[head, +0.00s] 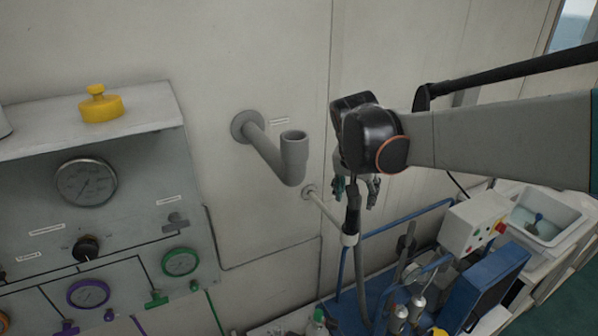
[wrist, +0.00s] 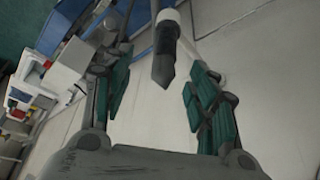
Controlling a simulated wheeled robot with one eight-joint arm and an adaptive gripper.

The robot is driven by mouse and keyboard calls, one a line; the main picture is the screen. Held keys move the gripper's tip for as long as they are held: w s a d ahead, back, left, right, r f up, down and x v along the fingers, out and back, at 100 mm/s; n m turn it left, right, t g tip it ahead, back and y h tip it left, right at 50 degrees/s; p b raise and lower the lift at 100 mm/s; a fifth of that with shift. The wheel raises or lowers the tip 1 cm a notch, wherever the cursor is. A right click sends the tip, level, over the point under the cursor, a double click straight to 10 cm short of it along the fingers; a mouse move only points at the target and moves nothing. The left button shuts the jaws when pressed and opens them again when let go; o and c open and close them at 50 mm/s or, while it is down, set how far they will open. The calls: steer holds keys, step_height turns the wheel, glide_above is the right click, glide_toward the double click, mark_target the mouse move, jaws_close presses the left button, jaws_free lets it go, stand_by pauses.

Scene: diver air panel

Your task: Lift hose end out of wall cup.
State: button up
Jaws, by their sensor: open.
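The dark hose end (head: 353,212) stands roughly upright in the white wall cup (head: 350,239), which is at the end of a thin pale arm from the wall. In the wrist view the hose end (wrist: 163,62) points towards the camera, with the white cup (wrist: 168,17) behind it. My gripper (head: 356,189) is above the cup, pointing down, with its fingers spread. In the wrist view my gripper (wrist: 159,68) has a teal-padded finger on each side of the hose end, with gaps at both sides. The lower part of the hose end is hidden inside the cup.
A grey wall pipe with an upturned open end (head: 293,157) juts out left of my gripper. The gauge panel (head: 125,225) is at left, with a yellow knob (head: 100,104) on top. Blue tubing, a control box (head: 473,222) and a blue case (head: 484,287) crowd below right.

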mark_target(352, 209)
steer(key=x, duration=0.4)
steer(key=w+x, duration=0.1)
steer(key=x, duration=0.3)
steer(key=shift+w+p, duration=0.1)
steer(key=shift+p, duration=0.3)
steer(key=x, duration=0.3)
steer(key=p+x, duration=0.1)
steer(key=shift+w+a+f, duration=0.2)
steer(key=shift+a, duration=0.1)
steer(key=shift+d+f, duration=0.1)
steer(key=shift+f, duration=0.25)
steer(key=c, duration=1.2)
